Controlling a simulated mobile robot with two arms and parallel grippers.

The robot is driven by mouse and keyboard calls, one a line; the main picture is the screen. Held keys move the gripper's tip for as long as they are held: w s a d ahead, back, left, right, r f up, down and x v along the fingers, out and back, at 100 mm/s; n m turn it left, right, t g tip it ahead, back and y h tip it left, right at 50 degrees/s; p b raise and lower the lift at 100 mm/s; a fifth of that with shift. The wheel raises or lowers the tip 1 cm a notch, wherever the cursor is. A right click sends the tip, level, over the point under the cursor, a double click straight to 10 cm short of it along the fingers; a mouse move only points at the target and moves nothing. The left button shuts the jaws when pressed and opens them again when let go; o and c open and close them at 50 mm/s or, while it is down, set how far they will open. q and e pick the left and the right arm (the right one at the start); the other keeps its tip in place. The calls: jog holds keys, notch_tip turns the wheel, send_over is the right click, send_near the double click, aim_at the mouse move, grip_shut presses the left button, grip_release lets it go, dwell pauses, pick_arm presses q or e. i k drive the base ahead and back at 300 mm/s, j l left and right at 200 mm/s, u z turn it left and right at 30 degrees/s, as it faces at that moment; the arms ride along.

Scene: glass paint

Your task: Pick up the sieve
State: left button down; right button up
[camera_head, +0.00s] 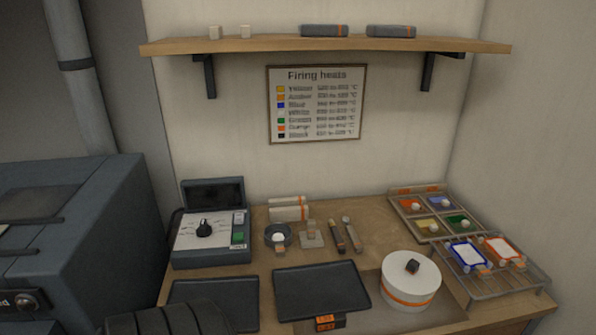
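A small dark round rim (278,235) with a pale middle and a tan tab at its front stands on the wooden bench; it looks like the sieve, but it is too small to be sure. It sits left of a small clear block with a pale knob (311,233) and in front of white rolls with orange bands (289,208). Nothing touches it from above. Neither of my grippers shows in the view. A dark ribbed shape at the bottom left edge may be part of my arm.
A control box (211,232) stands left, brushes (345,236) right. Dark trays (320,290) lie in front. A white drum with an orange band (410,282), a color tray (436,213) and a wire rack (492,264) fill the right. A shelf (330,45) hangs above.

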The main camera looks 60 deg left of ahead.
aim_at(278, 237)
jog(key=u, duration=1.95)
jog(key=l+u, duration=0.55)
jog(key=u, duration=0.2)
jog(key=l+u, duration=0.35)
